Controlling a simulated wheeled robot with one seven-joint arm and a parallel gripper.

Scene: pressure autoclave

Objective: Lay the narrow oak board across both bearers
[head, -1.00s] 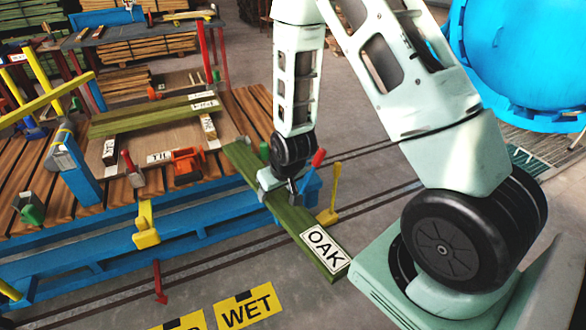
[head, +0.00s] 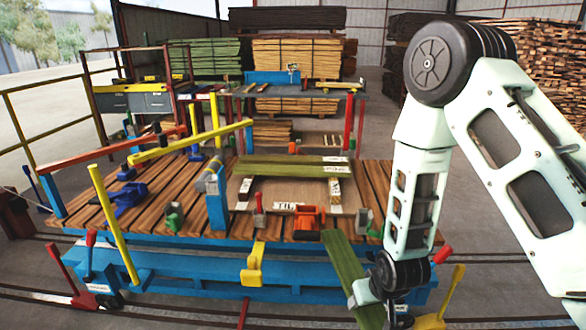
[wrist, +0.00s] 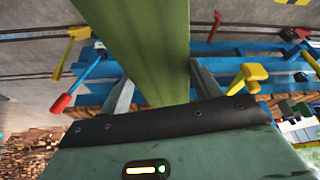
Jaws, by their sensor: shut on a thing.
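The narrow oak board (head: 345,262) is a long green plank, its far end at the front right edge of the slatted deck. My gripper (head: 376,303) is shut on it at the lower right in the head view. In the wrist view the board (wrist: 157,40) runs up between the fingers of my gripper (wrist: 160,92). Two bearers with pale labels, the left one (head: 244,190) and the right one (head: 335,190), lie apart on the deck. Another green board (head: 280,168) lies across their far ends. The held board's near end is out of the head view.
The slatted deck (head: 375,190) sits on a blue frame (head: 200,268). An orange clamp (head: 306,222), a blue post (head: 216,205) and a yellow bar (head: 190,142) stand around the bearers. Yellow levers, one near my gripper (head: 455,285), line the front. The deck's right side is mostly clear.

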